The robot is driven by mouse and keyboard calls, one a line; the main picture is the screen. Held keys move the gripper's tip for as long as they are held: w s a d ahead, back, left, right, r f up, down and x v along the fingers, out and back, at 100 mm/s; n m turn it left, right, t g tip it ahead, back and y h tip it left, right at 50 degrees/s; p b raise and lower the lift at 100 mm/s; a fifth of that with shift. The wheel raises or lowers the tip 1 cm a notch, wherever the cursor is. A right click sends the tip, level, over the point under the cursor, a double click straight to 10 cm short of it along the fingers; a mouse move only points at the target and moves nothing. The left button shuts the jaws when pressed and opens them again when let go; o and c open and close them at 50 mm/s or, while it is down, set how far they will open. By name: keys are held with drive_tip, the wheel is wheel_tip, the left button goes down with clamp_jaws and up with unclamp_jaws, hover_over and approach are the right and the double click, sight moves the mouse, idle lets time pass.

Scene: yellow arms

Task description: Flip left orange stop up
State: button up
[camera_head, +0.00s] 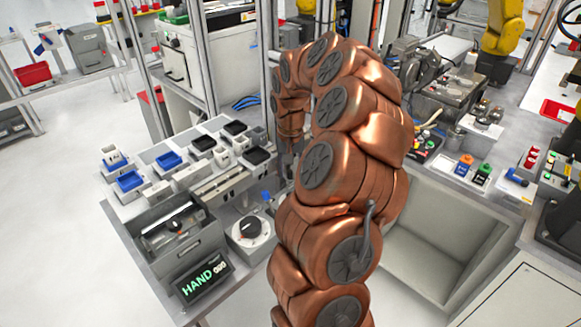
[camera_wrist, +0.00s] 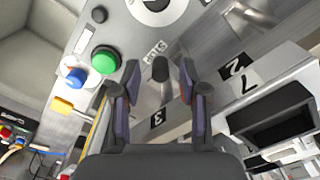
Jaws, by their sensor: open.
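My gripper (camera_wrist: 160,82) is open in the wrist view, fingers pointing at a grey metal fixture (camera_wrist: 153,100). A black rounded knob (camera_wrist: 160,68) shows between the fingertips, with no clear contact. A small orange patch (camera_wrist: 184,93) shows beside the inner side of the right finger; it may be an orange stop, mostly hidden by that finger. I cannot tell whether it is up or down. No orange stop is clear in the head view, where my copper arm covers part of the bench and the gripper is mostly hidden behind it.
A black-lined tray (camera_wrist: 270,118) is at right. In the head view, a white round dial (camera_head: 250,230) and a HAND display (camera_head: 203,278) stand left of my arm.

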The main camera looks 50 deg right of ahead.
drive_tip(key=shift+f, duration=0.1)
drive_tip(key=shift+c, duration=0.2)
clamp_jaws()
idle(0.5)
